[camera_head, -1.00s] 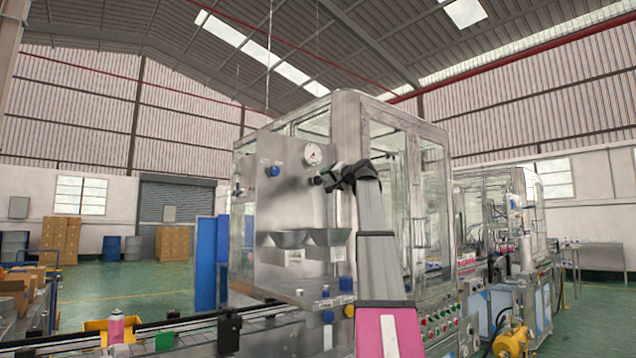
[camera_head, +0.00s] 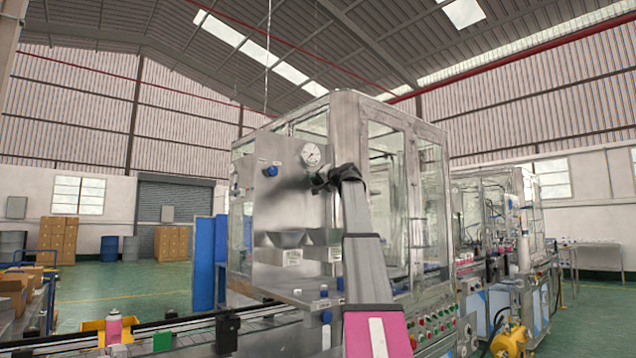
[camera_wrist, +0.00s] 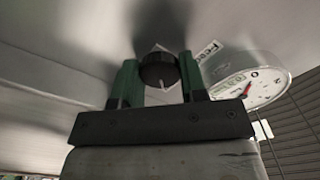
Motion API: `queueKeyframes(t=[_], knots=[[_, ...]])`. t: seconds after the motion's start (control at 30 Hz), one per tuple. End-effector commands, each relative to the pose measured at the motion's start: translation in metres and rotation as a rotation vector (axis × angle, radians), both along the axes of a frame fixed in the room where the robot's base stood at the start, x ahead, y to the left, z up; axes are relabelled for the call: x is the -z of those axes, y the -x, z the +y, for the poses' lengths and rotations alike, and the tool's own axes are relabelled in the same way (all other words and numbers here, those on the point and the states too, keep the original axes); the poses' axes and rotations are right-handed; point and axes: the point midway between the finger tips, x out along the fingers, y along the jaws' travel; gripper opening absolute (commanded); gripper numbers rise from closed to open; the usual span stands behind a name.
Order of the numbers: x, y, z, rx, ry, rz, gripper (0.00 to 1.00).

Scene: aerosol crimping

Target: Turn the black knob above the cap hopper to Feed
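The black knob (camera_wrist: 158,70) is on the metal panel in the wrist view, between the two green fingers of my gripper (camera_wrist: 159,72). The fingers lie close along both its sides; whether they press on it is unclear. In the head view my gripper (camera_head: 320,183) is at the panel and hides the knob. The cap hopper (camera_head: 283,240) sits below on the same machine.
A round gauge (camera_wrist: 245,86) is close to the right of my gripper, and it also shows in the head view (camera_head: 311,154). A blue knob (camera_head: 270,171) is left on the panel. A conveyor (camera_head: 180,330) runs below.

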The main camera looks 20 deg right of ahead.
Motion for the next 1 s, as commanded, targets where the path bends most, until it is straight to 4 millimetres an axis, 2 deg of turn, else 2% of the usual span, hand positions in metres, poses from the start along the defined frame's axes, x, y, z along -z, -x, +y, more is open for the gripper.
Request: queueKeyframes(t=[0.27, 0.47, 1.0], knots=[[0.0002, 0.0002, -0.0001, 0.000, 0.023, -0.008, 0.16], [0.0001, 0.0002, -0.0001, -0.001, 0.106, -0.038, 0.16], [0.0001, 0.0004, 0.0002, -0.001, 0.559, -0.202, 0.16]])
